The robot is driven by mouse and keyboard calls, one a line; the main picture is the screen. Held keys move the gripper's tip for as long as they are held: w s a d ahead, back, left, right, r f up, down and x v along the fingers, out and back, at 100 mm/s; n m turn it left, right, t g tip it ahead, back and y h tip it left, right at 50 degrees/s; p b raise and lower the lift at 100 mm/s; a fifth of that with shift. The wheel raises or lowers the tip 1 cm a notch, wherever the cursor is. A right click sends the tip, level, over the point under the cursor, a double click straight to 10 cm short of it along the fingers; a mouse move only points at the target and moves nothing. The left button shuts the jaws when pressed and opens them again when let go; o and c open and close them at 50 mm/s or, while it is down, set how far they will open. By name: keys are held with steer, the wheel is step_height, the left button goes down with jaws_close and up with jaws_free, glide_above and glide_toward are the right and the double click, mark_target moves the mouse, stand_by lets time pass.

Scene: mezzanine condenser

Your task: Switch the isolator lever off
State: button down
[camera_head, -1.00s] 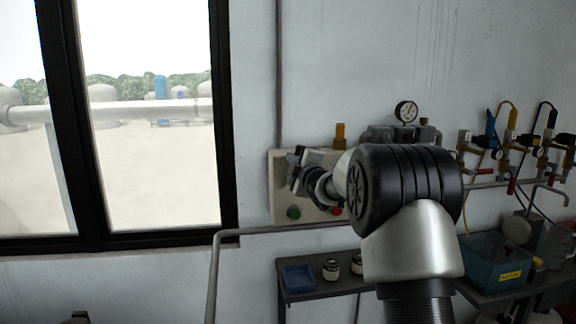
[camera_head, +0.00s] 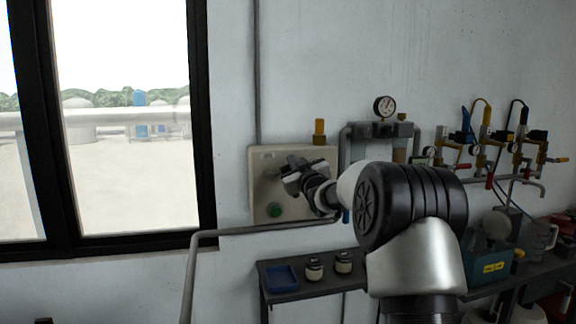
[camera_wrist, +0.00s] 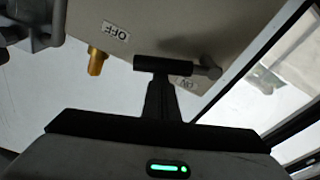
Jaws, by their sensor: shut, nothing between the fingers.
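The isolator box (camera_head: 262,165) is a pale panel on the wall, with a green button (camera_head: 275,210) low on its left. In the wrist view the isolator lever (camera_wrist: 150,66) is a dark bar with a grey rounded end at its right. It lies between the OFF label (camera_wrist: 116,31) and the ON label (camera_wrist: 186,83), its grey end near ON. My gripper (camera_wrist: 161,80) is shut and empty, its fingertips right at the lever's bar; I cannot tell whether they touch. In the head view my gripper (camera_head: 290,180) is in front of the box and hides the lever.
An orange lamp (camera_head: 319,131) stands on top of the box, also in the wrist view (camera_wrist: 97,61). A grey pipe (camera_head: 225,232) runs below. A shelf holds a blue tray (camera_head: 282,279) and jars (camera_head: 314,269). A gauge (camera_head: 385,107) and valves are to the right.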

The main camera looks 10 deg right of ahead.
steer(key=shift+d+f+m+h+b, duration=0.3)
steer(key=shift+f+m+b, duration=0.45)
steer(key=shift+m, duration=0.5)
steer(key=shift+d+f+m+h+b, duration=0.2)
steer(key=shift+d+f+m+b, duration=0.35)
steer(key=shift+m, duration=0.7)
steer(key=shift+a+f, duration=0.2)
steer(key=shift+f, duration=0.1)
step_height(320, 180, up, 4)
steer(key=p, duration=0.1)
steer(key=s+f+b, duration=0.1)
steer(key=s, duration=0.8)
steer(key=shift+s, duration=0.1)
